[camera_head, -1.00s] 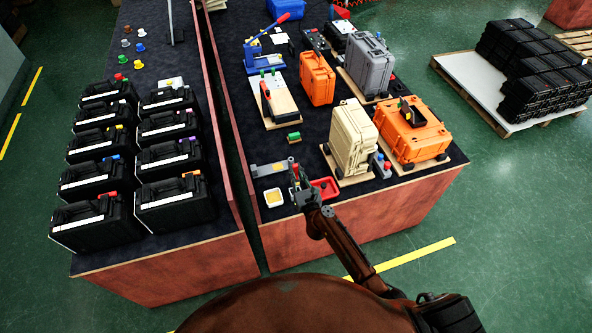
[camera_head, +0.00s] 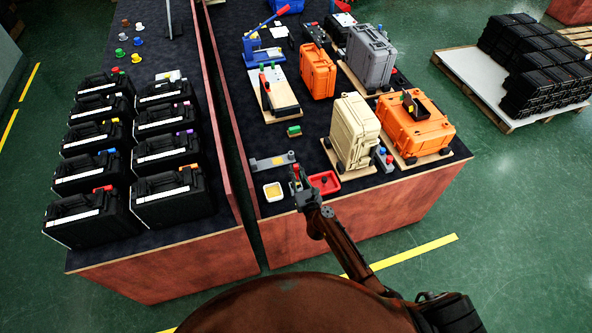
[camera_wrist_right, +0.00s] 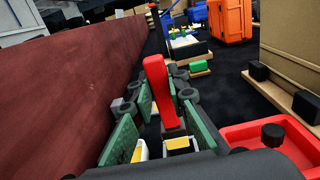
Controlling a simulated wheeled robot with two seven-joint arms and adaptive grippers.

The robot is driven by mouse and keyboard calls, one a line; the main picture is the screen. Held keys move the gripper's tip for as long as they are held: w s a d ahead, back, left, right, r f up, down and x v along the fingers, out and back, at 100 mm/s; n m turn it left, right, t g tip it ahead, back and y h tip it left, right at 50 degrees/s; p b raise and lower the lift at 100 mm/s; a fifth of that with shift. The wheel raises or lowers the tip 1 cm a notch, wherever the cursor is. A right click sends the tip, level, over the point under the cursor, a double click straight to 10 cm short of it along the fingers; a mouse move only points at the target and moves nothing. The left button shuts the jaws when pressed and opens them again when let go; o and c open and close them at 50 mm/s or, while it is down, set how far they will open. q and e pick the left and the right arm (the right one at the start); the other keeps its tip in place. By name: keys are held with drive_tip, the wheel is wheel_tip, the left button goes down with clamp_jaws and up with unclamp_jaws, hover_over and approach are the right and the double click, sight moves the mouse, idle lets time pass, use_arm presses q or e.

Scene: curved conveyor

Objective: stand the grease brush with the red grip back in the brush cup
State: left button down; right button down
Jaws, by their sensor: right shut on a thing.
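My right gripper (camera_head: 297,183) is over the near edge of the right-hand table, between a small white tray with yellow contents (camera_head: 273,192) and a red tray (camera_head: 323,183). It is shut on the grease brush, whose red grip (camera_wrist_right: 157,85) stands up, slightly tilted, between the green finger pads in the right wrist view. The top of the red grip also shows in the head view (camera_head: 297,169). I cannot clearly make out the brush cup. My left gripper is not in view.
A grey bracket (camera_head: 268,163) lies just beyond the gripper. A beige case (camera_head: 354,132) and an orange case (camera_head: 415,127) stand to the right. A reddish partition (camera_wrist_right: 75,85) runs along the left. A small green block (camera_head: 294,131) sits beyond, with dark bare tabletop around it.

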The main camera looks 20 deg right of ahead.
drive_tip(key=shift+f+b, duration=1.85)
drive_tip(key=shift+f, duration=0.65)
drive_tip(key=c, duration=1.2)
unclamp_jaws()
drive_tip(key=shift+o, duration=0.8)
drive_tip(key=o, duration=0.4)
drive_tip(key=shift+o, duration=0.2)
drive_tip(key=s, duration=1.2)
drive_tip(key=shift+d, duration=0.2)
